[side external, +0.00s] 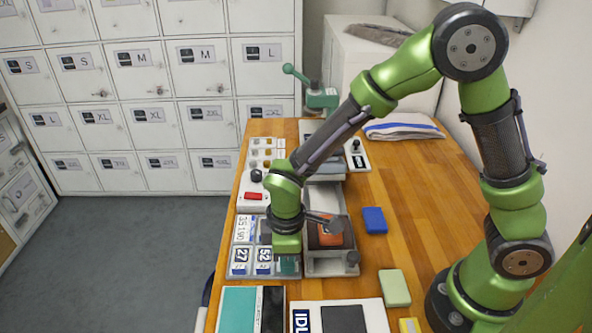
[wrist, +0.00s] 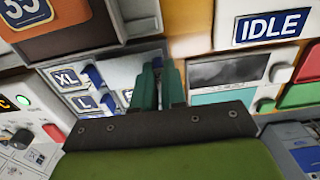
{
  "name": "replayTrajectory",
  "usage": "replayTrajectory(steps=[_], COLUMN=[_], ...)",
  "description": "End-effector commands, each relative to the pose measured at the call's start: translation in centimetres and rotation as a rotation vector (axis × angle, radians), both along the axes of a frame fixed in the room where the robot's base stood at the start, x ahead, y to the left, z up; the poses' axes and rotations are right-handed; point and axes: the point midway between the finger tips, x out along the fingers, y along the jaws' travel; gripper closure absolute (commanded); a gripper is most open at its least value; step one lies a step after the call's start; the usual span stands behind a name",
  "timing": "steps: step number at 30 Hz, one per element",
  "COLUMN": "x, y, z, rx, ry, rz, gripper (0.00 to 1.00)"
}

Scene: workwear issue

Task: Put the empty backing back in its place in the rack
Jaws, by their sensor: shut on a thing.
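My gripper (wrist: 159,88) is shut, its two green fingers close together and pointing down into the rack. It also shows in the side view (side external: 287,264), low over the rack's front right part. The thing between the fingers, taken to be the empty backing, is almost wholly hidden; I cannot tell whether it touches the rack floor. The rack (wrist: 122,68) is a pale grey tray with compartments.
A press with an orange piece (side external: 331,232) stands right of my gripper. A panel marked IDLE (wrist: 266,28) and a teal mat (side external: 238,308) are close by. A blue block (side external: 374,220) and pale green block (side external: 394,287) lie right.

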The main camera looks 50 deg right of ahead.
Motion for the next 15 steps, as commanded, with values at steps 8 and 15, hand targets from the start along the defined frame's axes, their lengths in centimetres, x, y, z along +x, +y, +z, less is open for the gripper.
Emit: replayTrajectory(steps=[8, 15], x=[-0.01, -0.02], y=[0.01, -0.01], z=[-1.07, -1.5], rx=[0.001, 0.0], ry=[-0.001, 0.0], rz=[-0.001, -0.001], gripper=[1.0, 1.0])
